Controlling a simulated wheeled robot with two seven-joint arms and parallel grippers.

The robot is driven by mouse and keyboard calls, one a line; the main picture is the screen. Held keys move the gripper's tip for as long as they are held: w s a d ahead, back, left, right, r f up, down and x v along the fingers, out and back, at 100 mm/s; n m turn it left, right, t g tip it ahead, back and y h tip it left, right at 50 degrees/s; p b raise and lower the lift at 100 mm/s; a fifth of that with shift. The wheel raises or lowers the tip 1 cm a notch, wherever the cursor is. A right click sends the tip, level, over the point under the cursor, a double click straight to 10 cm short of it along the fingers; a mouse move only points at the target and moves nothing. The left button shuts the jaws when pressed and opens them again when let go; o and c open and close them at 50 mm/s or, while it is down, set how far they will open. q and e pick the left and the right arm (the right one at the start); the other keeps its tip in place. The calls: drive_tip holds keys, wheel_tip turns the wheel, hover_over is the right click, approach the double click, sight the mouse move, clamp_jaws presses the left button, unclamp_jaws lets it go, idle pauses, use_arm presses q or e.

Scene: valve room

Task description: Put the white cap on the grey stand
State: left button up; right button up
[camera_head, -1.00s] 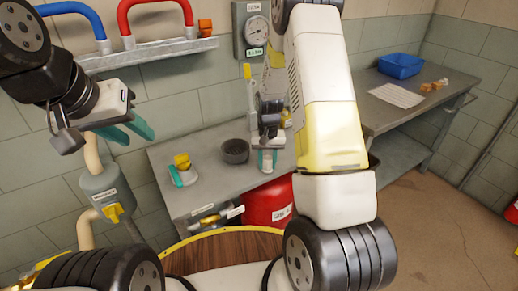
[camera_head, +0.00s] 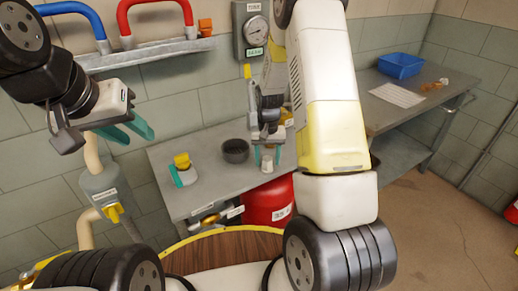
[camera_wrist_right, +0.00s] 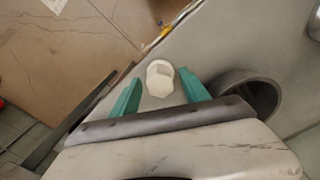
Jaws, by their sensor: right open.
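The white cap (camera_head: 267,164) stands on the grey bench, near its front edge. In the right wrist view the cap (camera_wrist_right: 160,79) shows just beyond and between the tips of my right gripper (camera_wrist_right: 164,92), with a gap on each side. My right gripper (camera_head: 267,155) is open and points down at the cap. My left gripper (camera_head: 128,131) is open and empty, raised in front of the wall at left. No thing is plainly the grey stand; a dark grey, round, hollow piece (camera_head: 235,151) stands left of the cap, also in the right wrist view (camera_wrist_right: 250,94).
A yellow-topped teal and white piece (camera_head: 183,170) stands on the bench (camera_head: 214,184) at left. A red drum (camera_head: 268,203) is under the bench. A second table at right holds a blue bin (camera_head: 401,66) and a paper sheet (camera_head: 397,95). Bare bench lies between the pieces.

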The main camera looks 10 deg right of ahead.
wheel_tip(320, 180, up, 10)
wheel_tip(320, 180, up, 8)
drive_tip(key=t, duration=0.1)
hover_over(267, 159)
drive_tip(key=s, duration=0.3)
drive_tip(key=s+a+r+n+t+y, duration=0.1)
drive_tip(key=s+r+t, duration=0.1)
drive_tip(key=s+r, duration=0.4)
drive_tip(key=s+a+r+n+t+y, duration=0.1)
drive_tip(key=s+r, duration=0.6)
drive_tip(key=s, duration=0.7)
drive_tip(key=shift+s+a+r+n+t, duration=0.3)
drive_tip(key=shift+a+t, duration=0.25)
drive_tip(key=shift+t, duration=0.55)
